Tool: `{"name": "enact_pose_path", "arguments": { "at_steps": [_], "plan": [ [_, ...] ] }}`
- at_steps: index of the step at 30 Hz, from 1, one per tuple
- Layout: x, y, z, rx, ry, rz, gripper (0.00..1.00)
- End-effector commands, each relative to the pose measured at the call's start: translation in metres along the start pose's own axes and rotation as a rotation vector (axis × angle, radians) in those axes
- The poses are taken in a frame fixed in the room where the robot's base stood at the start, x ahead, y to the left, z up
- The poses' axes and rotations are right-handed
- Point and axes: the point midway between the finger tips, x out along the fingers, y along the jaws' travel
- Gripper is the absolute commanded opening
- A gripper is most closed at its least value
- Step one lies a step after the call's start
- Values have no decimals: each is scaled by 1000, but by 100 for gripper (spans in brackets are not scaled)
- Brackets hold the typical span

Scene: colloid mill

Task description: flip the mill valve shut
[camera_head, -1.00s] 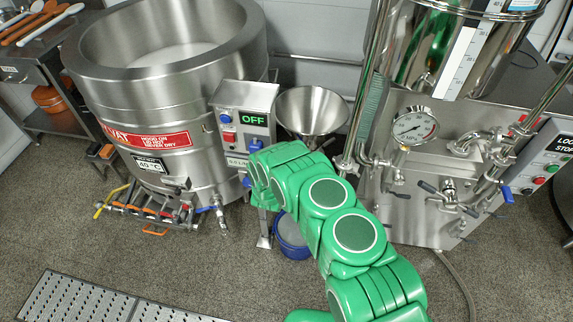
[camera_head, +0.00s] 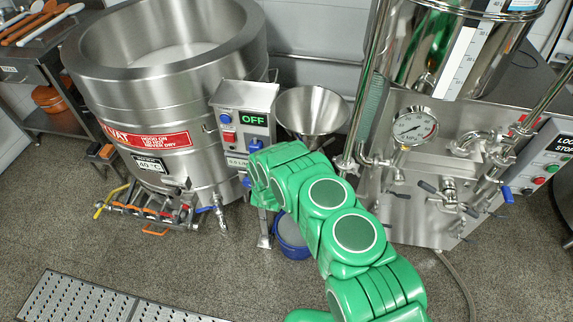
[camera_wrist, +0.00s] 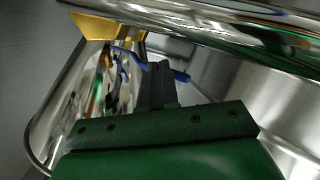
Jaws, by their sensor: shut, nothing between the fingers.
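The mill's steel hopper (camera_head: 312,112) stands behind my arm in the head view, with a control box (camera_head: 243,112) reading OFF at its left. A blue handle (camera_head: 255,146) shows just under the box, close to the end of my green arm. In the wrist view, my gripper (camera_wrist: 157,70) is shut and empty. Another blue part (camera_wrist: 122,53) shows left of the fingers. In the head view, my arm hides the gripper and the mill's lower body.
A large steel vat (camera_head: 165,100) stands to the left, with pipes and small valves at its base. A machine with a pressure gauge (camera_head: 414,126) stands to the right. A blue bucket (camera_head: 291,238) sits on the floor below the mill. A floor grate (camera_head: 80,298) lies in front.

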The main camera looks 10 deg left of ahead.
Motion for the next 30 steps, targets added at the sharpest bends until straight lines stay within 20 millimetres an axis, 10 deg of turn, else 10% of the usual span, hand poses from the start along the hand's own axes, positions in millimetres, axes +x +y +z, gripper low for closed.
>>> {"name": "enact_pose_path", "arguments": {
  "at_steps": [30],
  "plan": [
    [-32, 23, 24, -1, -3, 0, 0]
  ]
}}
